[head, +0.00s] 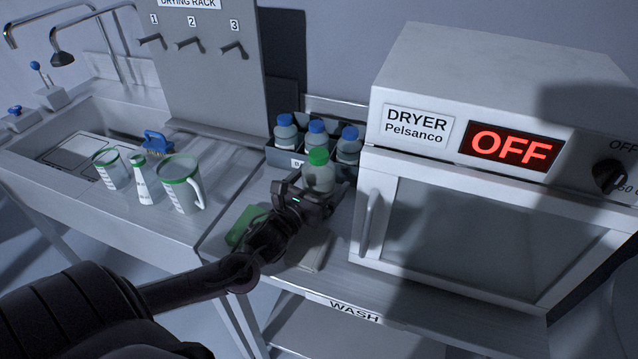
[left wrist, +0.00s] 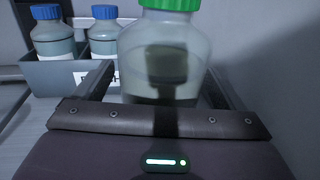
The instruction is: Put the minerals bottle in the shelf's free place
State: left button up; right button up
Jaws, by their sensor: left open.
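A clear bottle with a green cap (head: 318,173) stands upright on the worktop, in front of the grey bin of blue-capped bottles. No label naming it as minerals is readable. My left gripper (head: 316,194) is at this bottle, reaching in from the front. In the left wrist view the bottle (left wrist: 168,65) fills the middle, with an open finger on each side of it. Its lower part is hidden behind the gripper. I cannot tell whether the fingers touch it. My right gripper is not in view. The shelf's free place cannot be made out.
The grey bin (head: 283,157) holds blue-capped bottles (head: 317,132). The dryer (head: 480,200), reading OFF, stands close on the right. A green sponge (head: 245,225) lies left of my gripper. Measuring jugs (head: 181,185), a white bottle (head: 144,180) and a blue brush (head: 157,142) stand by the sink.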

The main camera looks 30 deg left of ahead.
pick_arm(q)
jog(key=shift+w, duration=0.75)
jog(key=c, duration=1.4)
jog(key=shift+r, duration=0.1)
